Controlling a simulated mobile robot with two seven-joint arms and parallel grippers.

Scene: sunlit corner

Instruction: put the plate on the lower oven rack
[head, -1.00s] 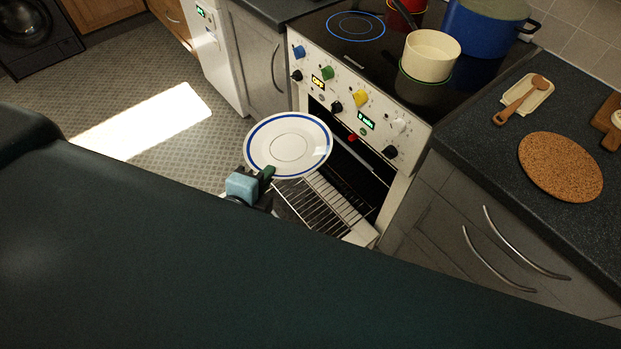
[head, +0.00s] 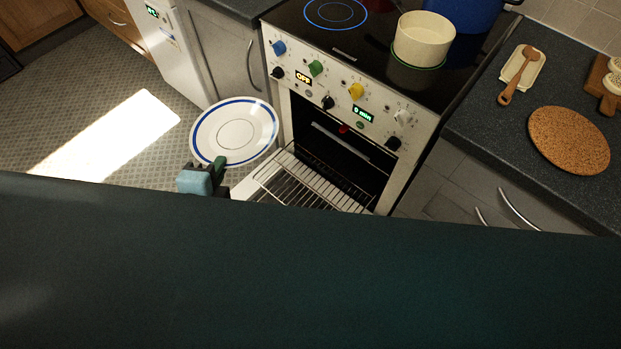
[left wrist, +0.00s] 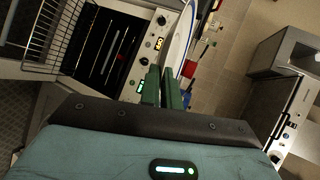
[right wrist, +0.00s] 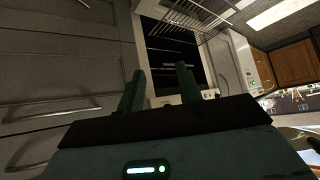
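The plate (head: 235,117), white with a blue rim band, is held in the air beside the oven's left front edge. It shows nearly edge-on in the left wrist view (left wrist: 180,38). My left gripper (head: 219,167) is shut on its near rim. The oven (head: 338,150) is open, and a wire rack (head: 303,187) sticks out in front of its dark cavity. The rack also shows in the left wrist view (left wrist: 45,35) and the right wrist view (right wrist: 200,20). I cannot tell which level it is on. My right gripper (right wrist: 160,85) is open and empty, facing the oven front.
A cream pot (head: 423,42) and a blue pot (head: 465,12) stand on the hob. The right worktop holds a cork mat (head: 568,140) and a wooden spoon (head: 517,76) on a rest. Drawer handles (head: 518,208) stick out below. Floor is clear on the left.

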